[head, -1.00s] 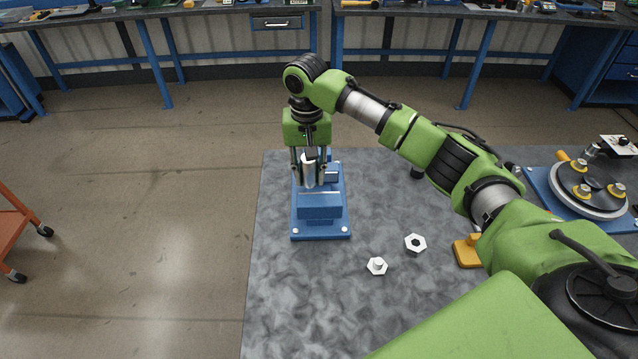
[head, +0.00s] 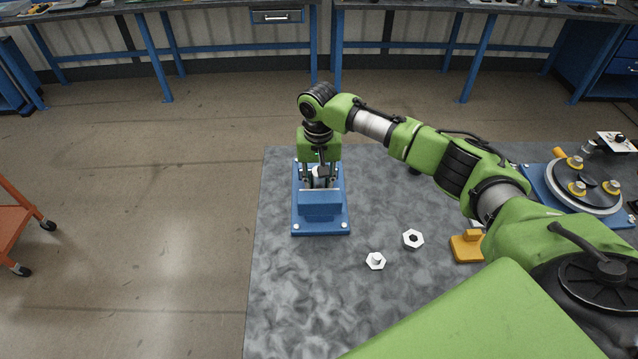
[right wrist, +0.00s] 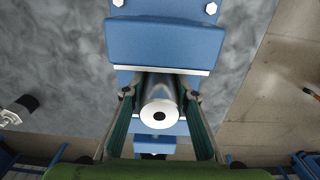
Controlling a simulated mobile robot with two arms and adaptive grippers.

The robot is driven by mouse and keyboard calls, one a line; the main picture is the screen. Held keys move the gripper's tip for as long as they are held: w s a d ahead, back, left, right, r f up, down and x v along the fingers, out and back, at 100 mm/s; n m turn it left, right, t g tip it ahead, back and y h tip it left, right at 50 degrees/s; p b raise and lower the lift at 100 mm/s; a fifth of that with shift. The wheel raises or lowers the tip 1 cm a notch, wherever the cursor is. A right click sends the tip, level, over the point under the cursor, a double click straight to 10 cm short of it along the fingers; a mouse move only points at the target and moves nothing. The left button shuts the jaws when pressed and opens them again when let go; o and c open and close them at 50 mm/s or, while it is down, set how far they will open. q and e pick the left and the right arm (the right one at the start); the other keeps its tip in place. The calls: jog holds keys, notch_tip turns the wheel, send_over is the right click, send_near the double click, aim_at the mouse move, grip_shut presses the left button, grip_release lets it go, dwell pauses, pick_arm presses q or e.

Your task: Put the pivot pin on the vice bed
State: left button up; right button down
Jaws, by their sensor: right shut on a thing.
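The silver pivot pin (head: 319,171) is upright between the fingers of my right gripper (head: 320,180), which is shut on it. In the right wrist view the pin (right wrist: 160,113) is seen almost end-on, with a pale round end and a dark centre hole. The gripper (right wrist: 160,96) has one finger on each side of it. The blue vice (head: 320,210) stands on the grey table, and the pin is over its bed, behind the near jaw block. That block (right wrist: 165,43) fills the top of the wrist view. I cannot tell whether the pin touches the bed.
Two white hex pieces (head: 375,261) (head: 413,240) lie on the grey table (head: 300,300) right of the vice. A yellow block (head: 467,248) and a round fixture on a blue plate (head: 536,188) are farther right. The table's front left is clear.

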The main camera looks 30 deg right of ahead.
jog(key=c, duration=1.6)
grip_release()
jog(key=shift+c, duration=0.2)
notch_tip(320, 180, up, 11)
jog(key=b, duration=0.3)
jog(key=shift+r, duration=0.65)
jog(key=shift+a+f, duration=0.1)
